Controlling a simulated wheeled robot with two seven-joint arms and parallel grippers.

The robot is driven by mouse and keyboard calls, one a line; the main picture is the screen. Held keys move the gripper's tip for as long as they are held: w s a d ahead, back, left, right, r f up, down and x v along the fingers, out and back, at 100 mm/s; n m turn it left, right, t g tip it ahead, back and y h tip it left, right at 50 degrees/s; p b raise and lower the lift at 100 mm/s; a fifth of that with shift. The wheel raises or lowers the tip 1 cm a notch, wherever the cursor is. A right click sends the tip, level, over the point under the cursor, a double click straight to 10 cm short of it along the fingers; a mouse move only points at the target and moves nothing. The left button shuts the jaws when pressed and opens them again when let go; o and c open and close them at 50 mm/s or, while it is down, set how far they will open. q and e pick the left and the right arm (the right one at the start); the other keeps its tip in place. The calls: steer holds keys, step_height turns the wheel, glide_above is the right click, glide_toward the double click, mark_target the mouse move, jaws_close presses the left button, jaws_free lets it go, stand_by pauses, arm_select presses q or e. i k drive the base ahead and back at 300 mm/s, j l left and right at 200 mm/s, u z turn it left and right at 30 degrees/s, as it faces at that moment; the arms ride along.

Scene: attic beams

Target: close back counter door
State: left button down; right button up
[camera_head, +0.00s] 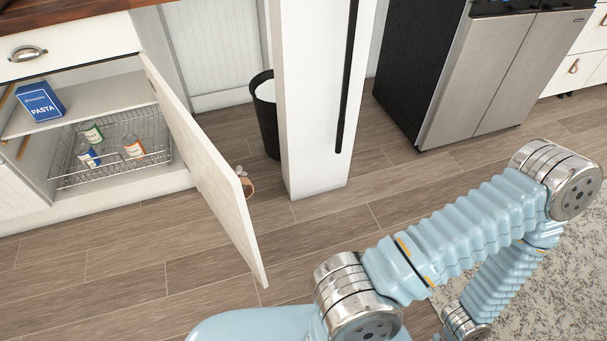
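The white counter door (203,165) at the left stands wide open, swung out from the cabinet over the floor. It has a light brown handle (246,184) on its far side. The open cabinet (78,199) shows an upper shelf (95,97) and a wire basket (116,154) below. My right arm (460,240) crosses the lower right of the view, bent, and is apart from the door. Neither my left nor my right gripper shows in this view.
A blue pasta box (41,102) is on the shelf, and several bottles stand in the basket. A white post (316,110) and a black bin (268,125) stand right of the door. A steel appliance (480,75) is at the back right. Wooden floor (130,270) before the cabinet is clear.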

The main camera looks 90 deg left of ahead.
mark_target(221, 188)
steer(key=i+u, duration=0.15)
steer(key=u, duration=0.25)
steer(key=i+u, duration=0.15)
steer(key=u, duration=0.25)
steer(key=i+u, duration=0.15)
steer(key=u, duration=0.3)
steer(key=i+l+u, duration=0.15)
steer(key=u, duration=0.25)
steer(key=i+l+u, duration=0.1)
steer(key=u, duration=0.3)
